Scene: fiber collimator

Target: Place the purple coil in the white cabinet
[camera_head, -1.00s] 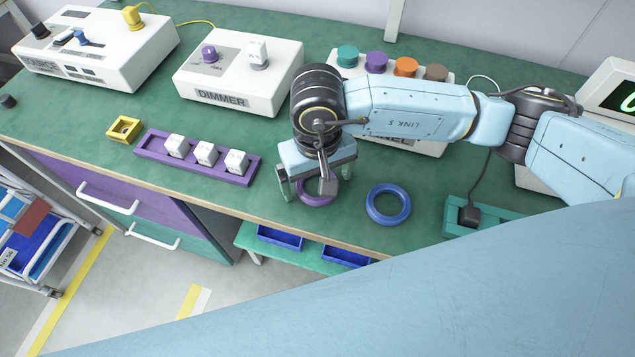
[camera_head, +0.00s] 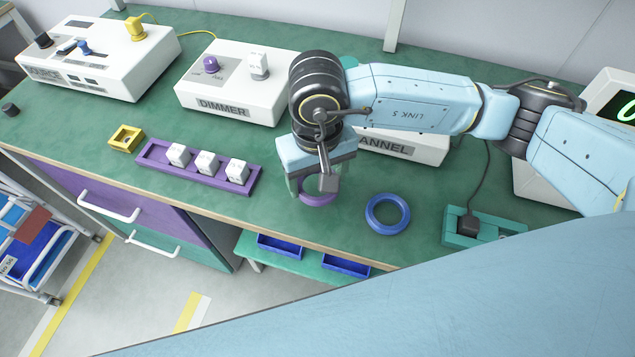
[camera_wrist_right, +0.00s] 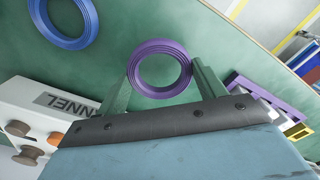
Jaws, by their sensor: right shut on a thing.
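The purple coil (camera_head: 318,200) is a ribbed ring at the middle of the green bench, near its front edge. It is partly hidden under my right gripper (camera_head: 312,190) in the head view. In the right wrist view the whole purple coil (camera_wrist_right: 160,95) shows between the two green fingers of my right gripper (camera_wrist_right: 163,76), which is shut on it from both outer sides. I cannot tell whether the coil touches the bench. My left gripper is in neither view. I do not see a white cabinet that I can identify.
A blue coil (camera_head: 372,218) lies just right of the gripper. A purple rack (camera_head: 150,158) with several white cubes and a yellow square frame (camera_head: 117,145) lie left. The dimmer box (camera_head: 190,90) stands behind. A green holder (camera_head: 456,238) with a black plug is at right.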

